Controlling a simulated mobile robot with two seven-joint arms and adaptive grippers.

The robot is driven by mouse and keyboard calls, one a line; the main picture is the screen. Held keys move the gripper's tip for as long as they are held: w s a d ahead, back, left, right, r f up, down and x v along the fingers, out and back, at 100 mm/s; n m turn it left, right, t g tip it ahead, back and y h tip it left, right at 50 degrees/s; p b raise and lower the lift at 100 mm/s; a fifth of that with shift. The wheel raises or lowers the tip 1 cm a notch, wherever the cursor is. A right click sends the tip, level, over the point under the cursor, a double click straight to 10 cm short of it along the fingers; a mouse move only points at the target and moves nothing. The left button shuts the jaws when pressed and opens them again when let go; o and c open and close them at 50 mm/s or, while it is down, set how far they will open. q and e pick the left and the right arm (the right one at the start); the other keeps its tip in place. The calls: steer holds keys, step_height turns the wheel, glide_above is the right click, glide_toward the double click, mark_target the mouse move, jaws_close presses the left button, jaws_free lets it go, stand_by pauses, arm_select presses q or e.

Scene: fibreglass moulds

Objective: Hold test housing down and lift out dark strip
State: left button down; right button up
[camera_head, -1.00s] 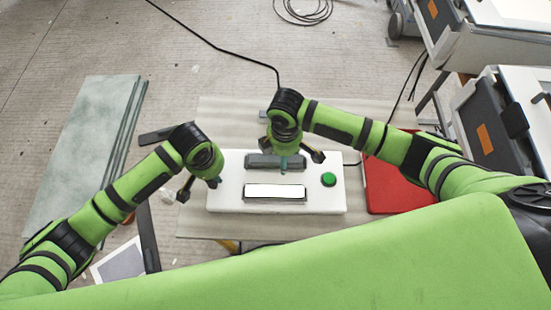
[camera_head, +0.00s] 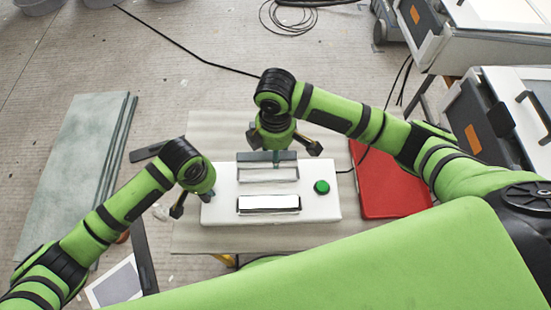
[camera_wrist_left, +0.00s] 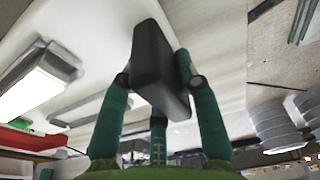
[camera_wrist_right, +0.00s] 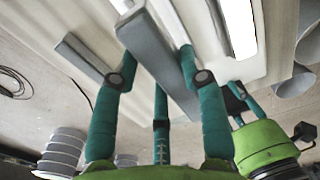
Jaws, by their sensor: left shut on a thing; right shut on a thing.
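The white test housing (camera_head: 228,209) lies flat on the table with a green button (camera_head: 321,187) and a bright window (camera_head: 268,203). My right gripper (camera_head: 278,156) is shut on the dark strip (camera_head: 257,156), a long grey bar, held just above the housing. An empty pale recess (camera_head: 268,174) shows below it. The strip also shows between the fingers in the right wrist view (camera_wrist_right: 155,62). My left gripper (camera_head: 195,200) is at the housing's left end. In the left wrist view its fingers close on a black block (camera_wrist_left: 152,60) against the white housing; how it is attached is hidden.
A red case (camera_head: 385,185) lies right of the housing. A tablet-like panel (camera_head: 115,285) lies at the lower left, and greenish sheets (camera_head: 80,170) lie on the floor at left. A black cable runs behind the table. Grey equipment cases (camera_head: 490,130) stand at the right.

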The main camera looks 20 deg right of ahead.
stand_by(0.3)
arm_select(q)
steer(key=c, duration=0.8)
jaws_free()
steer(key=r, duration=0.3)
steer(key=s+r, duration=0.1)
steer(key=r, duration=0.7)
steer(key=shift+s+a, duration=0.2)
steer(key=shift+s, duration=0.05)
steer(key=shift+s+r, duration=0.1)
steer(key=shift+r, duration=0.3)
